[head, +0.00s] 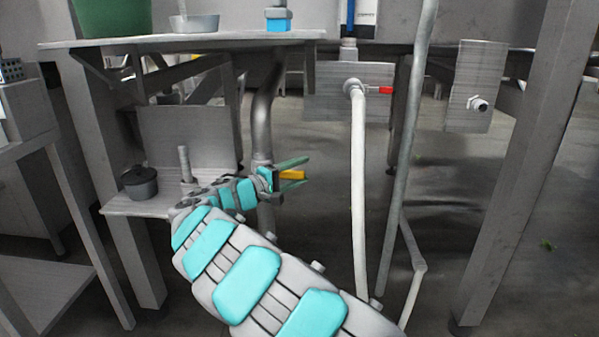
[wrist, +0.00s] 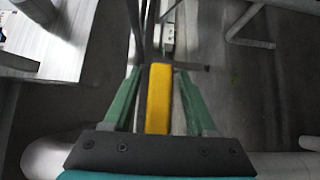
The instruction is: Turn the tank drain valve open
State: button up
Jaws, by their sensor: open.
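A yellow lever handle (head: 292,175) shows by the grey metal drain pipe (head: 262,128) under the table. I take it for the tank drain valve's handle; the valve body is hidden behind my arm. My gripper (head: 306,171) is open, with its two green fingers on either side of the yellow handle. In the wrist view the handle (wrist: 159,100) runs lengthwise between the spread fingers (wrist: 158,74). A gap shows on both sides, wider on the right, so the fingers appear not to touch it.
A red-handled valve (head: 380,90) with a white hose (head: 359,190) stands to the right. A grey slanting pipe (head: 405,150) and a table leg (head: 530,150) are further right. A low shelf (head: 120,207) with a dark pot (head: 140,182) is at left.

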grip_shut()
dwell(0.4)
dwell(1.0)
